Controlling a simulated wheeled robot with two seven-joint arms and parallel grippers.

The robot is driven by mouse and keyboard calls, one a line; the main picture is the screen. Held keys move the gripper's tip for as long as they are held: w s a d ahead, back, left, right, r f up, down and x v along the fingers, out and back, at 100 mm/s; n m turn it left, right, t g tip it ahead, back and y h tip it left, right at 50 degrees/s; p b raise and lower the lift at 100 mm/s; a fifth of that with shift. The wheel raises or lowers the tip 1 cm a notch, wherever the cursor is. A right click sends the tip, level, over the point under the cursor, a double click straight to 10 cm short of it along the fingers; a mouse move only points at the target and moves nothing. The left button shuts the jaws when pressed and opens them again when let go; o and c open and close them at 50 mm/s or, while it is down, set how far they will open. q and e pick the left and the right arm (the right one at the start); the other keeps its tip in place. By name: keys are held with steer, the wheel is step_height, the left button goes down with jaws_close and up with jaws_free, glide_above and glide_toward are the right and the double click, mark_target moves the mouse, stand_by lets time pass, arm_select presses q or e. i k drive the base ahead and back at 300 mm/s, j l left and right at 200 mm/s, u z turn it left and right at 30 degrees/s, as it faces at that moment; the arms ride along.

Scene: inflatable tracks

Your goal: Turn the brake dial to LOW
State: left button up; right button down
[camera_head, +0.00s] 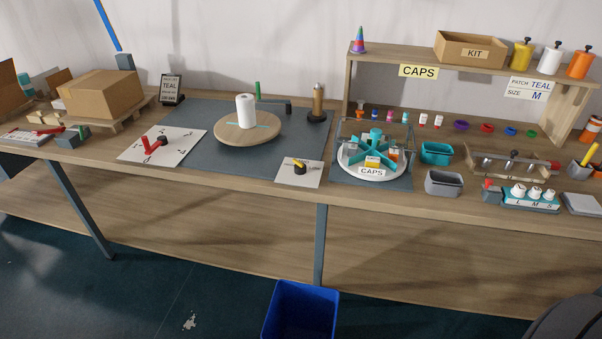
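Two plates with pointers lie on the bench, and I cannot read which is the brake dial. A small white plate (313,180) at the bench's front edge carries a black knob (299,170) with a yellow pointer turned toward the upper left. A larger white plate (187,137) to the left carries a red pointer (151,149) and a dark knob (163,140), with small marks around it. The lettering on both plates is too small to read. Neither of my grippers is in view.
A round wooden turntable (230,132) with a white roll (245,110) stands on a dark mat (202,110) behind the small plate. A caps carousel (347,167) stands to its right. A blue bin (301,311) is on the floor in front.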

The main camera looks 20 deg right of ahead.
mark_target(300, 167)
steer(key=i+l+z, duration=0.1)
steer(key=z, duration=1.35)
steer(key=i+l+z, duration=0.15)
steer(key=i, duration=0.15)
